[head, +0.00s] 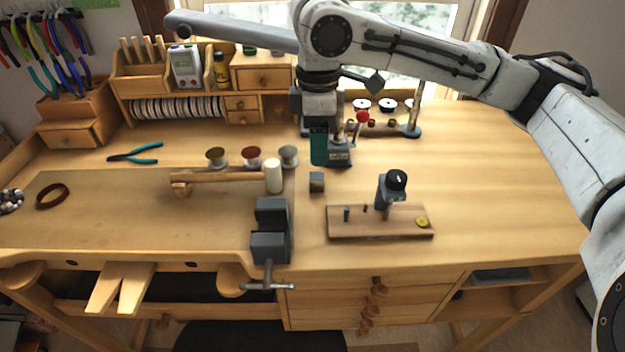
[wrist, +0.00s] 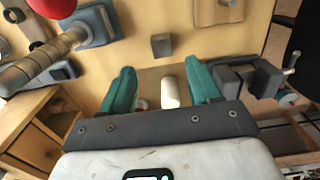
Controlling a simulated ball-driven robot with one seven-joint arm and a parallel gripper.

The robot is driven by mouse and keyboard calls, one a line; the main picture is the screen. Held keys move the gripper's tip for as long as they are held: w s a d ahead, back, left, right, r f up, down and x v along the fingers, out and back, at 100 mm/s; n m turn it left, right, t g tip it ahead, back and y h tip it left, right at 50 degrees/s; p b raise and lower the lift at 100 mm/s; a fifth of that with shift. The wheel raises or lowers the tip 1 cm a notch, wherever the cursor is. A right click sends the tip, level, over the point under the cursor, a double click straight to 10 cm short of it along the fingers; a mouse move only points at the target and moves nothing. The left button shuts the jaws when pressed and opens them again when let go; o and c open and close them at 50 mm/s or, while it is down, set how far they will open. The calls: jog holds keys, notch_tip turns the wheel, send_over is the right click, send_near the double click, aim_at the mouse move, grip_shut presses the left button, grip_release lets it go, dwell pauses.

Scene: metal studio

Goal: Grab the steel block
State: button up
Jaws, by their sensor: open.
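The steel block (head: 317,182) is a small grey cube on the bench top, right of the white cylinder (head: 273,176). In the wrist view the block (wrist: 161,45) lies beyond the fingertips, roughly centred between them. My gripper (head: 318,150) has teal fingers and hangs above the bench, behind the block in the head view. The wrist view shows the gripper (wrist: 162,78) with its fingers spread apart and nothing held. The white cylinder (wrist: 170,92) shows between the fingers there, below them on the bench.
A dark vise (head: 270,230) stands at the front edge, left of the block. A wooden board with a grey tool (head: 392,188) lies to the right. A red-knobbed tool (head: 340,150) stands close beside my gripper. Several spools (head: 251,158) stand behind left. The right bench top is clear.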

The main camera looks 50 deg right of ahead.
aim_at(317, 176)
notch_tip(317, 176, down, 7)
jog(key=shift+a+f, duration=0.15)
jog(key=shift+f, duration=0.05)
dwell(0.3)
grip_shut()
dwell(0.5)
